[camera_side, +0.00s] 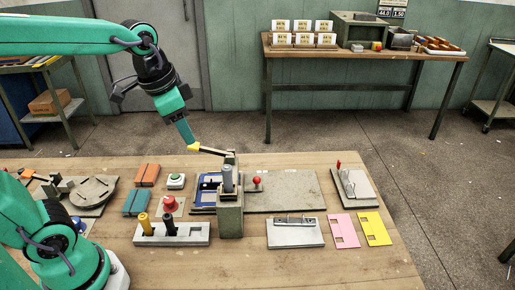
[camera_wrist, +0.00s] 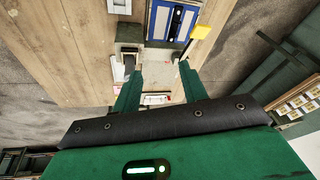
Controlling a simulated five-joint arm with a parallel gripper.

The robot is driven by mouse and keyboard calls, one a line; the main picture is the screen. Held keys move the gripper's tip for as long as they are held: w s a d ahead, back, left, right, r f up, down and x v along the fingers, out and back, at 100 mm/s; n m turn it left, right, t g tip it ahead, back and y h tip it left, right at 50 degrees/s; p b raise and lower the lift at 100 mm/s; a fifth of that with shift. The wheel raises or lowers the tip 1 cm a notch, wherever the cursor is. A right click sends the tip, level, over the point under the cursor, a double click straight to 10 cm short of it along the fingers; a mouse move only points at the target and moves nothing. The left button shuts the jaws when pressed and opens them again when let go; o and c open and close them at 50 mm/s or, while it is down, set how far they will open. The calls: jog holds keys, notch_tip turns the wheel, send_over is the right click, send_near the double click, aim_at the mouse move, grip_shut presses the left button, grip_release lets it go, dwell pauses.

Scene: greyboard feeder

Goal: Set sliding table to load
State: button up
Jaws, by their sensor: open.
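The sliding table appears to be the blue-framed carriage (camera_side: 208,184) at the left end of a long grey base plate (camera_side: 290,190). It sits beside and partly behind the grey press column (camera_side: 230,218), which hides part of it. It also shows as a blue panel in the wrist view (camera_wrist: 165,20). A red ball knob (camera_side: 257,181) stands on the base plate just right of the column. My gripper (camera_side: 188,138) is above and left of the carriage, close to the yellow-tipped press lever (camera_side: 210,151). In the wrist view, my gripper (camera_wrist: 160,68) has its fingers apart with nothing between them.
The press lever's yellow end (camera_wrist: 201,32) lies just beyond the right finger. A grey block with yellow and black posts (camera_side: 172,235) stands in front. A red button (camera_side: 170,203), grey fixture (camera_side: 295,232), and pink (camera_side: 344,231) and yellow cards (camera_side: 374,229) lie around. The table's front right is clear.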

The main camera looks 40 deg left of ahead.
jog(key=w+d+f+m+g, duration=0.2)
jog(key=w+f+m, duration=0.3)
jog(key=w, duration=0.5)
jog(key=w+d+f+m+g, duration=0.1)
jog(key=w+f+m+g, duration=0.2)
jog(key=w+f+m, duration=0.3)
jog(key=w+f, duration=0.4)
jog(key=shift+d+g, duration=0.3)
jog(key=shift+d, duration=0.05)
jog(key=shift+s+f, duration=0.1)
jog(key=shift+f, duration=0.1)
jog(key=shift+s+d+f, duration=0.1)
jog(key=shift+s+f, duration=0.15)
jog(key=shift+f, duration=1)
jog(key=shift+s+f, duration=0.2)
jog(key=shift+f, duration=1)
jog(key=shift+s+d+f, duration=0.1)
jog(key=shift+s+f, duration=0.15)
jog(key=shift+f, duration=1)
grip_shut()
